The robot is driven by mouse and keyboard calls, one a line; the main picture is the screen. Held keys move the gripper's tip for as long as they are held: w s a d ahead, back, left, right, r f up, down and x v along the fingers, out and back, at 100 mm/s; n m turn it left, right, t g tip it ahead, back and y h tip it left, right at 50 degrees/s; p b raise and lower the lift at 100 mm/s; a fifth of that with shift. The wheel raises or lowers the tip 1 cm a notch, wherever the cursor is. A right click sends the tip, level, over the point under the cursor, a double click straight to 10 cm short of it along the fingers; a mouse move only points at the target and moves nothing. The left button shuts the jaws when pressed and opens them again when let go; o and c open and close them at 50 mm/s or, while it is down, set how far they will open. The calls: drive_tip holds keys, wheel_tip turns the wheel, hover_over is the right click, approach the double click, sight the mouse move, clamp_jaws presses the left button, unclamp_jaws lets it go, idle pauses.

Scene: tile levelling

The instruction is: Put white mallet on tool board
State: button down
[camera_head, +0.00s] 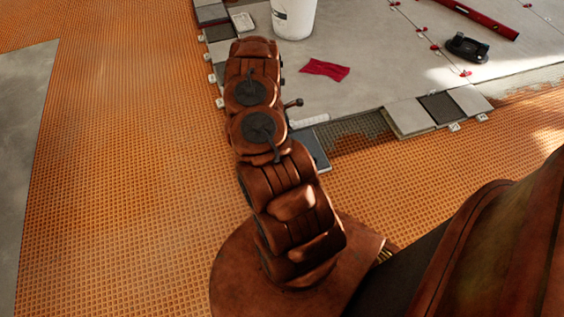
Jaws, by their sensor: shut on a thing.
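My brown arm rises from the lower middle of the head view and reaches forward over the orange floor to the edge of the grey tiles. Its far end points away from the camera, and my gripper is hidden behind the arm's own links. I cannot make out the white mallet. I also cannot identify the tool board in this view. A small dark knob-ended piece sticks out to the right of the arm; I cannot tell what it belongs to.
A white bucket (293,18) stands on the grey tiles (375,60) beyond the arm. A red cloth (325,69), a black suction lifter (467,47) and a long red level (480,15) lie there. Small tiles (409,116) line the edge. The orange mat (120,150) is clear at left.

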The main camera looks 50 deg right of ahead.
drive_tip(key=shift+s+d+f, duration=0.25)
drive_tip(key=shift+f, duration=0.4)
wheel_tip(320, 180, down, 9)
drive_tip(key=b, duration=0.3)
drive_tip(key=shift+f+b, duration=0.2)
drive_tip(key=shift+b, duration=0.15)
drive_tip(key=c, duration=1)
unclamp_jaws()
drive_tip(key=shift+r, duration=0.1)
